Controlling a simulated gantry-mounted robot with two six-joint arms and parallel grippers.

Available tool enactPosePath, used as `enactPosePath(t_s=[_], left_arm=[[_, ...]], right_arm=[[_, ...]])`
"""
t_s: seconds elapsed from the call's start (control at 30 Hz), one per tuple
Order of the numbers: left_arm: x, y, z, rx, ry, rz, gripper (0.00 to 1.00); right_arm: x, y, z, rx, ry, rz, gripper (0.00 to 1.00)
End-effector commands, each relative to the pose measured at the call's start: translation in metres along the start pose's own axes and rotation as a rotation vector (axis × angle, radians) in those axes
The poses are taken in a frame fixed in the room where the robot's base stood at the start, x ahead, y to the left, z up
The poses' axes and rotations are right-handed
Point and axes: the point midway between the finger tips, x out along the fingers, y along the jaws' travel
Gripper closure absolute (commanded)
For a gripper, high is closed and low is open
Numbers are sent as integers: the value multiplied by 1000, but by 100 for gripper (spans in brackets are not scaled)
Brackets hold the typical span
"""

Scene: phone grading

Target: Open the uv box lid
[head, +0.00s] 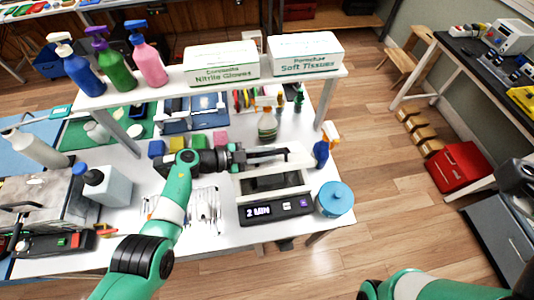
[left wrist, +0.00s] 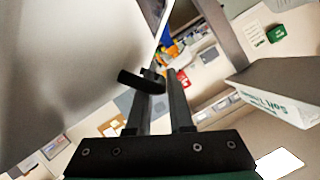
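The uv box (head: 276,206) is a white box with a dark front panel reading "2 MIN", at the front right of the white table. A dark opening or window shows in its top; its lid seems raised at the back, but the angle is hard to tell. My left gripper (head: 287,154) is over the rear of the box. In the left wrist view, its two fingers (left wrist: 163,72) stand slightly apart. A short black handle (left wrist: 138,81) crosses the left finger beside a large grey panel (left wrist: 65,75), probably the lid. My right gripper is out of view; only its arm shows.
A shelf with a tissue box (head: 305,54) and a glove box (head: 221,64) spans the back.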

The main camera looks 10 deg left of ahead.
Motion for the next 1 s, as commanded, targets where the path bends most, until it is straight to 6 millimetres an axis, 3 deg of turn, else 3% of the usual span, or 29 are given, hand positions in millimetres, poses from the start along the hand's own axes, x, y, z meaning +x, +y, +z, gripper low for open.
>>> enactPosePath(t_s=[0.47, 0.57, 0.77, 1.0], left_arm=[[-4, 0, 0, -3, -1, -1, 73], [-17, -3, -2, -3, -2, -3, 73], [-63, -3, -4, -5, -3, -3, 73], [-108, -1, 0, -3, -3, -2, 73]], right_arm=[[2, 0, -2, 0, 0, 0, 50], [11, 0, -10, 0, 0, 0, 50], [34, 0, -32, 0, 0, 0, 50], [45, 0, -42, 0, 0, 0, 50]])
